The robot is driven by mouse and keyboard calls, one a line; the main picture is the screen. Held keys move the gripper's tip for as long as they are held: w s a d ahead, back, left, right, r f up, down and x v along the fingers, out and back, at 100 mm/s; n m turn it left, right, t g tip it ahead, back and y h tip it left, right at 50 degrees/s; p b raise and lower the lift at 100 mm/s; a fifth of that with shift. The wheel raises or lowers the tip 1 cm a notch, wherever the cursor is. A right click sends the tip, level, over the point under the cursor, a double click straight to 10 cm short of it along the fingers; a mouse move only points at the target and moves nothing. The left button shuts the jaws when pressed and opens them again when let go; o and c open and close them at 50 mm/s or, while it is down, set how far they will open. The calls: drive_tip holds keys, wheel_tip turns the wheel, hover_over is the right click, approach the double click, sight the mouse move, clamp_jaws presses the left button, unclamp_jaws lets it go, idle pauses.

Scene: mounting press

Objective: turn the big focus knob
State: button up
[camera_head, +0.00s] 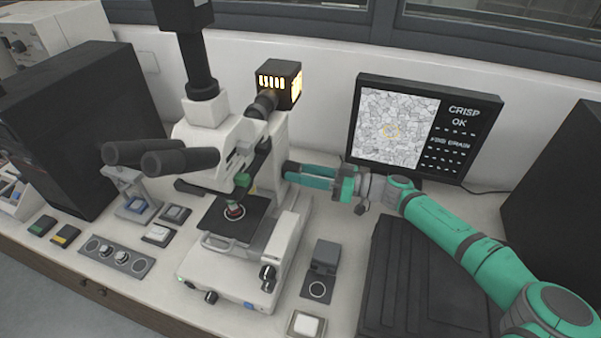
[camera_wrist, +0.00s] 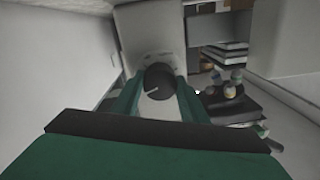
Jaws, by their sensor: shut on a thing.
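The microscope (camera_head: 290,140) stands upright on the white bench, with its eyepieces to the left and a dark stage (camera_head: 228,216) in front. In the wrist view a dark round focus knob (camera_wrist: 160,80) with a pale index line sits on a light housing. My gripper (camera_wrist: 160,92) has one green finger on each side of this knob and is shut on it. In the head view my gripper (camera_head: 290,176) reaches in from the right to the side of the microscope column. There the knob is hidden by the fingers.
A monitor (camera_head: 395,128) stands behind my arm, showing a grain picture and the words "CRISP OK". A dark ribbed box (camera_head: 415,285) lies below my arm. A small dark block (camera_head: 325,258) stands right of the microscope base. Objective lenses (camera_wrist: 237,76) show right of the fingers.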

drive_tip(key=o, duration=1)
drive_tip(key=shift+o, duration=0.2)
drive_tip(key=shift+r, duration=0.5)
drive_tip(key=r, duration=0.2)
drive_tip(key=shift+s+r, duration=0.2)
drive_tip(key=shift+r, duration=0.1)
drive_tip(key=s+r, duration=0.9)
drive_tip(key=s, duration=0.4)
drive_tip(key=shift+s+r, duration=0.2)
drive_tip(key=shift+s, duration=0.15)
